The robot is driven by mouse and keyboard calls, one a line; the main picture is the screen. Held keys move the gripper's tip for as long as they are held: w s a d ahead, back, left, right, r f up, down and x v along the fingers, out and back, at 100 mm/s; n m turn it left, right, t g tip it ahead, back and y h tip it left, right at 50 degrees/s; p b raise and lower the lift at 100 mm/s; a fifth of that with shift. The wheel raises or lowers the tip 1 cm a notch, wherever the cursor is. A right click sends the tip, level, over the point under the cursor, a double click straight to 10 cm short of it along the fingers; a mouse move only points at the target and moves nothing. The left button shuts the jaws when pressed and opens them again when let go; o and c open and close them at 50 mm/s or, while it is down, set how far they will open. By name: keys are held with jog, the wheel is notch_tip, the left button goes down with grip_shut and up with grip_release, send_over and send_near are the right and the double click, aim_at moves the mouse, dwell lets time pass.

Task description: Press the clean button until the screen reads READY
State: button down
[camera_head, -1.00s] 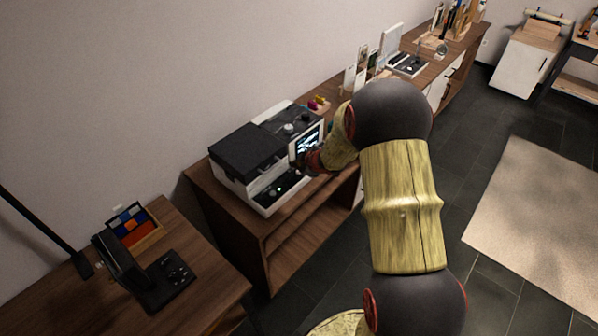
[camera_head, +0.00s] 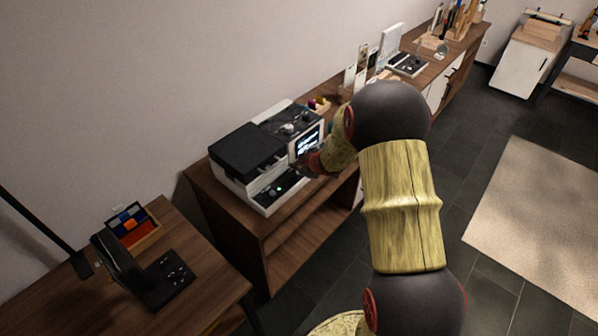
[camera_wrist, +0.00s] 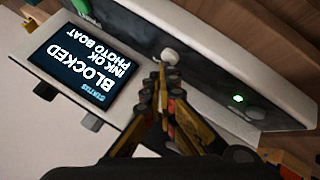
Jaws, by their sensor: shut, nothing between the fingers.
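The printer (camera_head: 244,160) is white with a black lid and stands on a wooden cabinet. Its dark screen (camera_head: 307,143) faces my gripper. In the wrist view the screen (camera_wrist: 85,62) shows upside-down text reading STATUS, BLOCKED, INK OK, PHOTO BOAT. A round white button (camera_wrist: 170,56) sits on the dark panel strip beside the screen; no label on it is legible. My gripper (camera_wrist: 161,75) is shut and empty, its fingertips close to that button; I cannot tell whether they touch. In the head view my gripper (camera_head: 306,164) is partly hidden by its own wrist.
A small green light (camera_wrist: 238,99) glows on the same strip, beside a dark round knob (camera_wrist: 256,113). The wooden cabinet (camera_head: 205,184) carries other items behind the printer. A desk with a black device (camera_head: 168,281) stands at lower left.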

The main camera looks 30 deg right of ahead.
aim_at(297, 172)
jog(key=shift+f+b, duration=0.35)
jog(key=shift+f, duration=0.15)
dwell(0.6)
dwell(0.3)
jog(key=shift+r+p, duration=0.95)
jog(key=shift+p, duration=0.1)
notch_tip(297, 172, up, 5)
jog(key=p, duration=0.5)
dwell(0.5)
